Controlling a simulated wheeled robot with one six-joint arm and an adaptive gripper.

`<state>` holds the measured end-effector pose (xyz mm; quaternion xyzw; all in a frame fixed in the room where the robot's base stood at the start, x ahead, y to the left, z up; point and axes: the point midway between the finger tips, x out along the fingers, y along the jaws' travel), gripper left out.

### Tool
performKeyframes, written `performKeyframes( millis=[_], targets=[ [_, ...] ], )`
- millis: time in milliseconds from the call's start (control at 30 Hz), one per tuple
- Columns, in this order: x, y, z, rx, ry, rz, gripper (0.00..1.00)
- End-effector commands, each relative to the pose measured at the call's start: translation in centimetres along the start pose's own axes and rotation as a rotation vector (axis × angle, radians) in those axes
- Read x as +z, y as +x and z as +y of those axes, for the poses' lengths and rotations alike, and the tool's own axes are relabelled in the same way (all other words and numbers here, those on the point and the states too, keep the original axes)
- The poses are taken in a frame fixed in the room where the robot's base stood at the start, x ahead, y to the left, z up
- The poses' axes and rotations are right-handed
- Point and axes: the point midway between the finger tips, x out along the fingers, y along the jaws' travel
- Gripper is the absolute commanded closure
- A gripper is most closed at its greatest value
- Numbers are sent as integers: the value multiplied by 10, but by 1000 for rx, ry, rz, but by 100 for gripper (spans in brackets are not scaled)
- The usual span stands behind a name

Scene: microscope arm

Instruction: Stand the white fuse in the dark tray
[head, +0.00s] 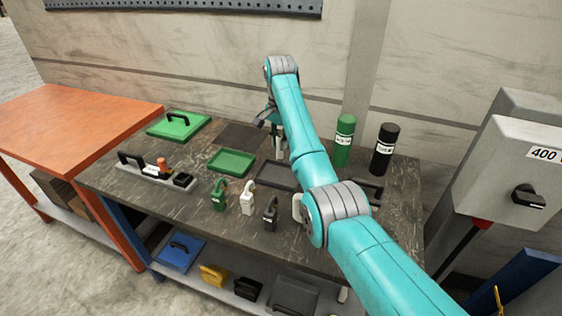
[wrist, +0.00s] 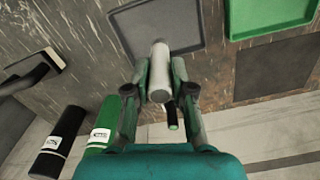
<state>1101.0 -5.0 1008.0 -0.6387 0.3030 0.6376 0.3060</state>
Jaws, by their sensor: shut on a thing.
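The white fuse (wrist: 160,76) is a pale cylinder between my gripper's fingers (wrist: 158,84) in the wrist view. My gripper is shut on it. In the head view my gripper (head: 275,127) hangs at the back of the bench, and the fuse (head: 280,146) points down from it, roughly upright. The dark tray (head: 262,181) lies on the bench nearer the camera, partly hidden by my arm. In the wrist view the dark tray (wrist: 128,22) is beyond the fuse, whose far end overlaps the tray's edge. I cannot tell its height above the bench.
A green tray (head: 231,162) and a dark mat (head: 241,135) lie to the left. Green (head: 344,141) and black (head: 384,150) cylinders stand to the right. Green (head: 220,196), white (head: 248,198) and dark (head: 270,214) padlocks stand in front.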

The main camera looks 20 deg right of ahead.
Motion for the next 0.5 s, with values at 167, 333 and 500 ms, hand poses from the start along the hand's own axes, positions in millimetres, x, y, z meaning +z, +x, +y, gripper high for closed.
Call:
performKeyframes(
  millis=[167,333,500],
  targets=[
    [0,22,0,0,0,0,100],
    [0,38,0,2,0,-1,100],
    [0,64,0,1,0,-1,100]
  ],
)
